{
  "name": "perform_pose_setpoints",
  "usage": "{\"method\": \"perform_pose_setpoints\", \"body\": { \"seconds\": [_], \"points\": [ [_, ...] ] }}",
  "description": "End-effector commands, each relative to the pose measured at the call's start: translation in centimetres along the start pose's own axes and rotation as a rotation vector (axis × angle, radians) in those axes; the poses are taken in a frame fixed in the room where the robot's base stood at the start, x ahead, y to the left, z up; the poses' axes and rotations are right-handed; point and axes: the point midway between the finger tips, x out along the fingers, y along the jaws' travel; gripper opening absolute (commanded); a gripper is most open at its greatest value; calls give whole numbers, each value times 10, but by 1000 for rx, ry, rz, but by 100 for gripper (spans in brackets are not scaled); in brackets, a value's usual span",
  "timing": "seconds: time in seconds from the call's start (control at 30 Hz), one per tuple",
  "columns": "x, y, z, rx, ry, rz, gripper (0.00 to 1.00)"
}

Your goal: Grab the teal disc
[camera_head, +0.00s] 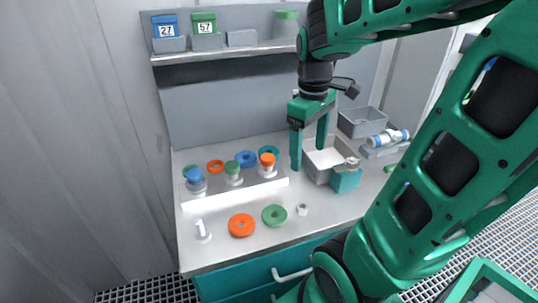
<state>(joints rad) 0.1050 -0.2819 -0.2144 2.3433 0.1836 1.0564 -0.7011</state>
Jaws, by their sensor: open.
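The teal disc (273,150) lies at the right end of a row of discs at the back of the white tray. An orange-capped vessel (267,171) stands in front of it and hides part of it. My gripper (309,158) points down, open and empty, to the right of the teal disc and apart from it in the picture. Its fingers show in front of a grey-white bin; their height above the table is hard to tell.
The white tray (236,194) also holds blue-capped and green-capped vessels and blue, orange and green discs. An orange disc (241,225) and a green disc (274,215) lie in front. A bin (317,173) and teal block (346,180) stand right; a shelf (225,55) hangs above.

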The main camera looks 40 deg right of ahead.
Motion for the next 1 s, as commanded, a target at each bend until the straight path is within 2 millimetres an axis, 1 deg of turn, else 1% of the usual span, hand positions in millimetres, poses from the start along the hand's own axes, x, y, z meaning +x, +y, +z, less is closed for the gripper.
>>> {"method": "perform_pose_setpoints", "body": {
  "seconds": [0.03,0.23,0.4,0.5,0.6,0.7,0.83,1.0],
  "points": [
    [-2,5,-15,-90,-5,5,77],
    [-8,20,-70,-488,-19,27,77],
    [-8,30,-117,-817,-38,44,77],
    [-7,33,-140,-983,-50,51,77],
    [-6,35,-159,-1113,-59,58,77],
    [-5,36,-170,-1200,-66,61,77],
    [-1,37,-177,-1253,-71,62,77],
    [21,39,-176,-1259,-73,60,77]
  ]
}}
